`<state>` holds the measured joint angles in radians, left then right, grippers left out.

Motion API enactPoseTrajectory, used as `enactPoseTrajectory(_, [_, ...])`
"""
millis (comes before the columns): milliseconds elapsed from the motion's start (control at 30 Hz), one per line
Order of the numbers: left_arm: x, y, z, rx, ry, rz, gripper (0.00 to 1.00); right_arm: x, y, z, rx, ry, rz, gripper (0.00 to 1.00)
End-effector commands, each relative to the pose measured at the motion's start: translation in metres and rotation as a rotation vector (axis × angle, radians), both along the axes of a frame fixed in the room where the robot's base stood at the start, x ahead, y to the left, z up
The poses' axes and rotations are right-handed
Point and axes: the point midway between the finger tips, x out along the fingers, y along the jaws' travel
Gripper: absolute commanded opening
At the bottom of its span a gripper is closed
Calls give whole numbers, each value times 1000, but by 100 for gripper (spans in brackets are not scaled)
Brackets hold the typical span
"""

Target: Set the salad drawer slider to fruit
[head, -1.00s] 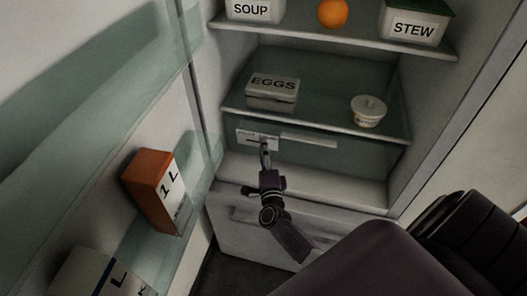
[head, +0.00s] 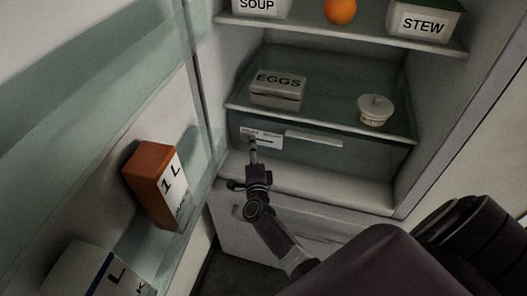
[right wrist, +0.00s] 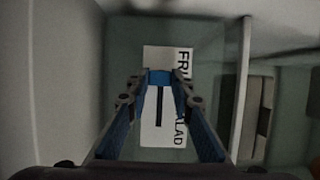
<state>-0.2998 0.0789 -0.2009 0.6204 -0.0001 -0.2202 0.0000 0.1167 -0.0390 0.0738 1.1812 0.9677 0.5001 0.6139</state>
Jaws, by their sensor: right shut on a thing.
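The salad drawer (head: 345,157) is the tinted box under the lowest glass shelf of the open fridge. A white label plate (head: 272,140) with a dark slot is on its front left. In the right wrist view the plate (right wrist: 152,135) reads "FRU…" at the top and "SALAD" at the bottom. The slider knob (right wrist: 159,76) shows blue between my fingertips, at the "FRU…" end, with the empty slot running toward "SALAD". My right gripper (head: 252,149) is shut on the knob; its fingers also show in the right wrist view (right wrist: 160,88). My left gripper is out of view.
A drawer handle strip (head: 313,138) is right of the plate. An egg box (head: 277,90) and a small lidded tub (head: 374,110) stand on the shelf above.

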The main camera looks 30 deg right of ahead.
Motion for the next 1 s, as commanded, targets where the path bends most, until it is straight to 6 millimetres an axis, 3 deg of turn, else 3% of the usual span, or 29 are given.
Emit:
enactPoseTrajectory(300, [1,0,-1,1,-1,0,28,5,6,0,2,4,11,0])
enactPoseTrajectory(333, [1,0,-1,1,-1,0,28,5,6,0,2,4,11,24])
enactPoseTrajectory(467, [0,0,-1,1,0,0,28,5,5,0,2,4,9,38])
enactPoseTrajectory(800, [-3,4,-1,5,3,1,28,1,5,-1,1,5,6,39])
enactPoseTrajectory(1000, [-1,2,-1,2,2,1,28,-21,16,-2,3,5,5,39])
